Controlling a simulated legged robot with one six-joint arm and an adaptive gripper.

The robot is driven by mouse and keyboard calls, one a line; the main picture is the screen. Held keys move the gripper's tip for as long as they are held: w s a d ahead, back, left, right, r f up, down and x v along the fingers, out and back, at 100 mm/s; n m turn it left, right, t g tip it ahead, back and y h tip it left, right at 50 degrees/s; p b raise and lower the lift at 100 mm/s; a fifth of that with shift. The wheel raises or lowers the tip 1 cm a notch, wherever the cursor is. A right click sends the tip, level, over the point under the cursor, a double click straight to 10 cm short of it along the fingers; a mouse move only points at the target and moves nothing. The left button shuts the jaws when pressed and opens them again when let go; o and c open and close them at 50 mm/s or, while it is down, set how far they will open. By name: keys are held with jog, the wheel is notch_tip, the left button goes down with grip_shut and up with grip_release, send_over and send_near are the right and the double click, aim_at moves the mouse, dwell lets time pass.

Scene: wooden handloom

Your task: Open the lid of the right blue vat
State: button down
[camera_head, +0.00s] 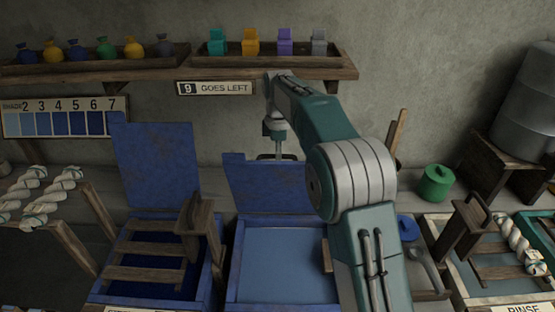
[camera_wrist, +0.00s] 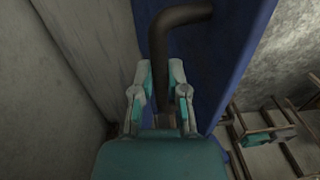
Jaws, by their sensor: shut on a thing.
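The right blue vat (camera_head: 232,262) stands in the middle of the head view, with light blue liquid inside. Its blue lid (camera_head: 255,188) stands raised at the back of the vat, tilted up like the left vat's lid. In the wrist view my gripper (camera_wrist: 161,80) is shut on the dark, bent lid handle (camera_wrist: 162,45), with the blue lid (camera_wrist: 228,60) just to the right. My arm covers the lid's right part in the head view.
The left blue vat (camera_head: 213,268) has its lid (camera_head: 157,165) raised and a wooden rack inside. A green pot (camera_head: 436,184) and a rinse vat stand right.

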jog(key=shift+w+d+f, duration=0.15)
jog(key=shift+d+f, duration=0.05)
jog(key=shift+f, duration=0.1)
jog(key=c, duration=0.6)
grip_release()
jog(key=shift+c, duration=0.2)
jog(key=shift+d+r, duration=0.1)
jog(key=shift+r, duration=0.1)
jog(key=shift+w+r, duration=0.1)
jog(key=shift+r, duration=0.2)
notch_tip(320, 180, up, 11)
jog(key=w, duration=0.1)
